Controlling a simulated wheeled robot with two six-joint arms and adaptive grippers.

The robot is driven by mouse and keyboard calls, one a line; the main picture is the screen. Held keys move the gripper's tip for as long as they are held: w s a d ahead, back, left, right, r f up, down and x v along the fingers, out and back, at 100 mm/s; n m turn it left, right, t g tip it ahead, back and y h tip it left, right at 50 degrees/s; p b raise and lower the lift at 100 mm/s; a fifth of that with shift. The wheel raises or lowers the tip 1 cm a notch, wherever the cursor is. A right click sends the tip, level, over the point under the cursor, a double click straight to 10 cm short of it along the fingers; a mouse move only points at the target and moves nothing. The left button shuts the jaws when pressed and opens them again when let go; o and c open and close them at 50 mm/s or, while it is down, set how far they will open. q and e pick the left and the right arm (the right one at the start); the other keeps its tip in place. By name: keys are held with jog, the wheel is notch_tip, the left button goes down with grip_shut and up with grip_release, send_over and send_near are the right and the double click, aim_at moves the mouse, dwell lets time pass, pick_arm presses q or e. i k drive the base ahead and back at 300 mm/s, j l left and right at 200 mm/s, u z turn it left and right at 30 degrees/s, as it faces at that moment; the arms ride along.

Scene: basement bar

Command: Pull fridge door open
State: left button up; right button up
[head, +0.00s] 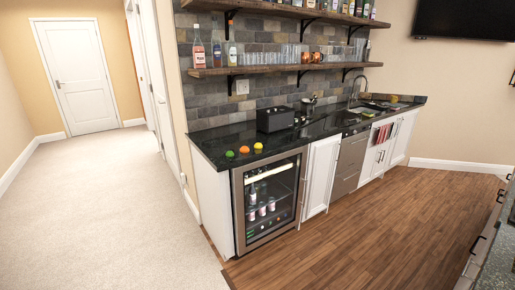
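The fridge (269,200) is a small glass-fronted unit with a steel frame, built under the left end of the dark counter. Its door (291,208) looks shut, and bottles (262,209) show through the glass. A vertical bar handle (304,193) seems to run along the right side of the door. Neither of my grippers shows in the head view.
The dark counter (205,142) carries several small round fruits and a black toaster (275,119). White cabinets (319,177) stand right of the fridge. The wood floor (350,245) before it is clear. Another counter (488,245) edges in at the right.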

aim_at(243, 246)
jog(key=i+j+z, duration=0.1)
jog(key=i+j, duration=0.2)
jog(key=i, duration=0.3)
jog(key=i+j, duration=0.35)
jog(key=i, duration=0.25)
jog(key=i+j+z, duration=0.15)
jog(key=i+j, duration=0.2)
jog(key=i, duration=0.3)
jog(key=i+j+z, duration=0.1)
jog(key=i+j, duration=0.35)
jog(key=i, duration=0.1)
